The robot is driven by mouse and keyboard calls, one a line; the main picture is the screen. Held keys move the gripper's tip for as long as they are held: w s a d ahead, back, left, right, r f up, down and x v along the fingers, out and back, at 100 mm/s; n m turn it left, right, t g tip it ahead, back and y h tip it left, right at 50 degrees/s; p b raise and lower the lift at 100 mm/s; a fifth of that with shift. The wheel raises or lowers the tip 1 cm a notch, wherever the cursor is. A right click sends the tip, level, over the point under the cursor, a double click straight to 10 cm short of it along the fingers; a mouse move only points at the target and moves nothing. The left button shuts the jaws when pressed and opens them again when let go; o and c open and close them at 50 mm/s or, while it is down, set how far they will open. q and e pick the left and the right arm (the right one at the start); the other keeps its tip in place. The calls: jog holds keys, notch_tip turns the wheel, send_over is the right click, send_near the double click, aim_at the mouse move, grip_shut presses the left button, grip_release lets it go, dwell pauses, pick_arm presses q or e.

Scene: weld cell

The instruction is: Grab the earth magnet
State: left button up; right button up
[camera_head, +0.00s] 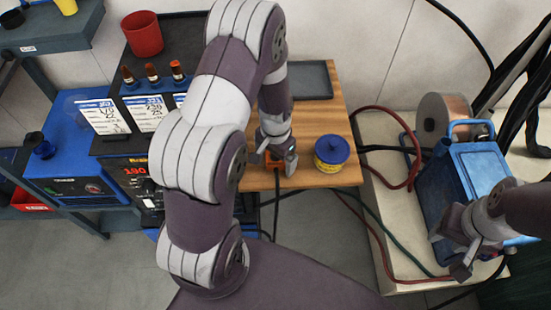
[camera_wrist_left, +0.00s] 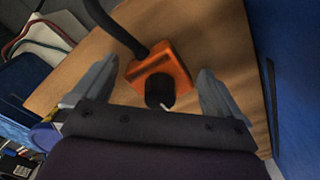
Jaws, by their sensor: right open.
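The earth magnet is an orange block (camera_head: 272,161) with a black cable, on the wooden table top. In the left wrist view the orange block (camera_wrist_left: 166,62) lies ahead of the palm, between the lines of the two fingers, with a gap on each side. My left gripper (camera_head: 279,157) is open over it and partly hides it in the head view; its spread fingers also show in the left wrist view (camera_wrist_left: 158,85). My right gripper (camera_head: 458,255) is open and empty at the right, in front of the blue machine.
A blue-lidded yellow tin (camera_head: 332,153) stands just right of the left gripper on the wooden table (camera_head: 310,118). A dark tray (camera_head: 312,80) lies behind. The blue machine (camera_head: 470,180) with a wire spool (camera_head: 443,115) stands right. Red and green cables run between.

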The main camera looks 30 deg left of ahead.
pick_arm(q)
jog(key=c, duration=1.3)
jog(key=shift+r, duration=0.15)
jog(key=shift+c, duration=0.2)
